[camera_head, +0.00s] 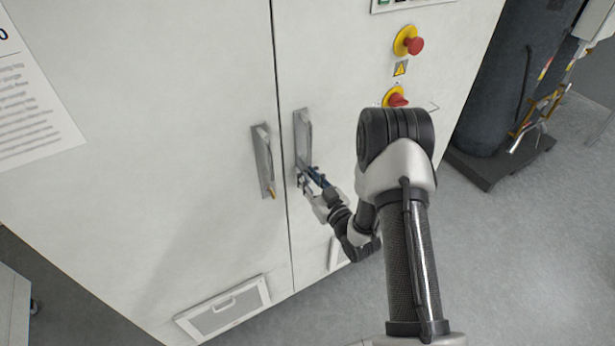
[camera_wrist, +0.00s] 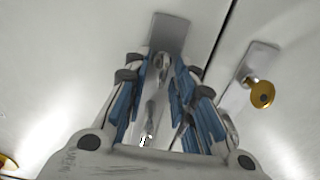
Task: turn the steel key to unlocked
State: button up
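In the wrist view a steel key (camera_wrist: 161,64) stands at the lock of a grey handle plate (camera_wrist: 169,32). My gripper (camera_wrist: 160,85) is around it, with one blue-padded finger on each side. The pads are very close to the steel, but I cannot tell whether they press on it. In the head view my gripper (camera_head: 306,181) is at the lower end of the right door's handle (camera_head: 303,135). The fingers hide the steel key there, and its turned angle cannot be read.
The left door's handle (camera_head: 263,160) holds a brass key (camera_head: 271,192), also in the wrist view (camera_wrist: 262,94), close beside my gripper. A red emergency button (camera_head: 415,46) and a red rotary switch (camera_head: 397,100) sit higher on the right door. A vent (camera_head: 225,308) is low on the left door.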

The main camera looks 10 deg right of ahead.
grip_shut()
dwell(0.3)
jog(key=shift+m, duration=0.3)
jog(key=m+b, duration=0.2)
jog(key=shift+w+d+f+m, duration=0.1)
jog(key=shift+d+m, duration=0.05)
jog(key=shift+m, duration=0.25)
jog(key=m+b, duration=0.1)
jog(key=m, duration=0.1)
jog(key=m+b, duration=0.1)
jog(key=m, duration=0.1)
jog(key=shift+d+f+m, duration=0.15)
jog(key=shift+d+m, duration=0.05)
jog(key=shift+m, duration=0.1)
jog(key=m, duration=0.2)
jog(key=m+b, duration=0.1)
jog(key=m, duration=0.2)
jog(key=shift+w+d+f, duration=0.1)
jog(key=shift+d+f, duration=0.05)
jog(key=shift+f+m+b, duration=0.2)
jog(key=shift+m+b, duration=0.2)
jog(key=shift+m, duration=2)
